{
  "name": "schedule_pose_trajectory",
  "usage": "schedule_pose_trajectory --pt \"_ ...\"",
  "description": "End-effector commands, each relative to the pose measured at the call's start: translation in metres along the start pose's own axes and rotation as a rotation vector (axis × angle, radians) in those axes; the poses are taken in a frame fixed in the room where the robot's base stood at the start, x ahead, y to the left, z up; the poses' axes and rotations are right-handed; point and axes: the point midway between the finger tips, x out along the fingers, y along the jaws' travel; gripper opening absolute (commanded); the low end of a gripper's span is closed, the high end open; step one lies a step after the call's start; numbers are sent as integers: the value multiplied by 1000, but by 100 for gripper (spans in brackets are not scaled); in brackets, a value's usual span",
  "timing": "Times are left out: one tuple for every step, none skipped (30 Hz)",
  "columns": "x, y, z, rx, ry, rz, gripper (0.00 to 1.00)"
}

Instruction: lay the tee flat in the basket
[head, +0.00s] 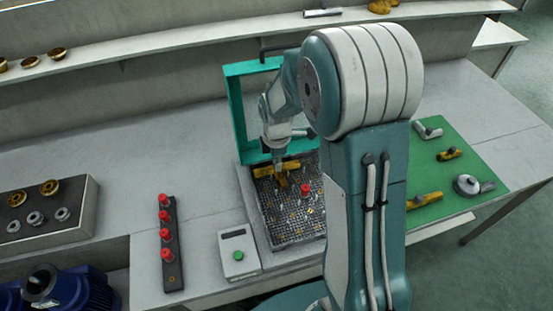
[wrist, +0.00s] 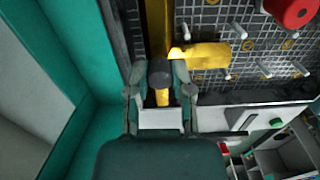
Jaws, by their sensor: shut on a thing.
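The tee (head: 277,170) is yellow, with a long run and one shorter branch. In the head view it is at the far end of the basket (head: 262,229), a dark mesh tray with upright pins. My gripper (head: 280,161) reaches down from above and is shut on the tee's run. In the wrist view the run of the tee (wrist: 158,25) passes between the fingers (wrist: 161,82), and its branch points right over the mesh. A dark round piece between the fingers covers part of the run. I cannot tell whether the tee touches the mesh.
A red knob (head: 305,189) stands in the basket near the tee. A teal frame (head: 236,115) stands upright behind the basket. A control box (head: 238,252) and a red-capped rack (head: 170,245) are left. A green mat (head: 455,165) with fittings is right.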

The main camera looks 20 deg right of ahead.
Motion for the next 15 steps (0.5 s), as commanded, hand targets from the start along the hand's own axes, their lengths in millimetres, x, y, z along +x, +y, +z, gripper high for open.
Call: schedule_pose_trajectory --pt "1 0 0 0 0 0 0" --pt "1 0 0 0 0 0 0" --pt "2 0 0 0 0 0 0" --pt "2 0 0 0 0 0 0" --pt "2 0 0 0 0 0 0" --pt "2 0 0 0 0 0 0" --pt "2 0 0 0 0 0 0" --pt "2 0 0 0 0 0 0" --pt "2 0 0 0 0 0 0" --pt "2 0 0 0 0 0 0" --pt "2 0 0 0 0 1 42" --pt "2 0 0 0 0 0 60" --pt "2 0 0 0 0 0 69" --pt "2 0 0 0 0 0 69" --pt "2 0 0 0 0 0 69"
